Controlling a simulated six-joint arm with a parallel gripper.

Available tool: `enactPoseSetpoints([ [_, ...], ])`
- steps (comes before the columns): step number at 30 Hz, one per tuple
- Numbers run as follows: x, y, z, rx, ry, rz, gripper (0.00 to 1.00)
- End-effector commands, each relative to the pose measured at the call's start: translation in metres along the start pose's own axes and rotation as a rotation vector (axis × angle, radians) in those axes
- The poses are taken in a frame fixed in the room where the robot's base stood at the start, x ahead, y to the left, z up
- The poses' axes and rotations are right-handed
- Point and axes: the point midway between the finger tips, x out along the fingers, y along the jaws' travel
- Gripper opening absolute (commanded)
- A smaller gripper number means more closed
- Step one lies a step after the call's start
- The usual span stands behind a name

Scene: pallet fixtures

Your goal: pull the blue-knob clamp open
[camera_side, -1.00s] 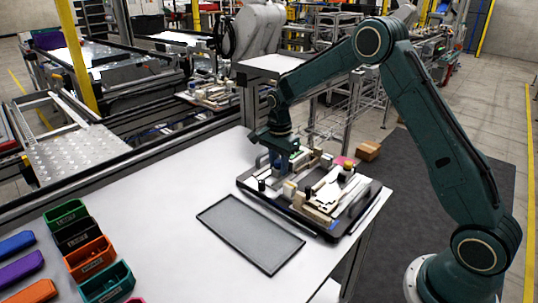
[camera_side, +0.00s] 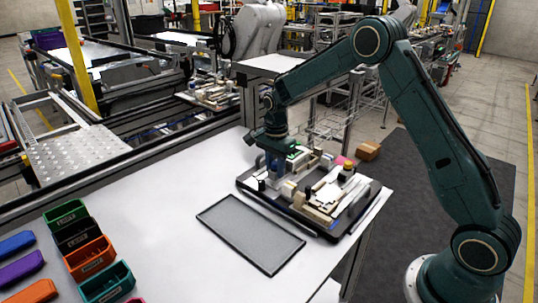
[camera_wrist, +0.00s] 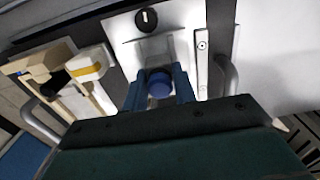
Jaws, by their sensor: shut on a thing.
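The blue knob (camera_wrist: 160,85) of the clamp sits between my gripper's two blue fingers (camera_wrist: 159,92) in the wrist view, and the fingers are shut on it. The clamp's pale body and plate (camera_wrist: 155,45) lie just beyond the knob. In the side view my gripper (camera_side: 276,170) points down at the back left part of the pallet fixture (camera_side: 318,230). There the gripper and wrist hide the knob, and how far the clamp is open cannot be told.
A black round knob (camera_wrist: 146,19) and a cream clamp with a yellow band (camera_wrist: 88,66) are close by. A yellow-topped post (camera_side: 348,166) stands on the fixture. An empty dark tray (camera_side: 250,234) lies in front. Coloured bins (camera_side: 90,257) stand at the left.

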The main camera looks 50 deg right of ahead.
Motion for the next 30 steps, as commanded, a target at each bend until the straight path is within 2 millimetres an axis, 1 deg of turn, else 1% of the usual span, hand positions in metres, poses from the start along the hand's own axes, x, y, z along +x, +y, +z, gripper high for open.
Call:
enactPoseSetpoints([
  [15, -0.0009, -0.0003, 0.012, 0.0, 0.001, -0.002, 0.07],
  [16, -0.0009, -0.0003, 0.0118, 0.0, 0.001, -0.002, 0.31],
  [18, -0.0008, -0.0003, 0.0115, 0.001, 0.001, -0.002, 0.42],
  [30, -0.0002, -0.0001, 0.0115, 0.0, 0.001, -0.001, 0.42],
])
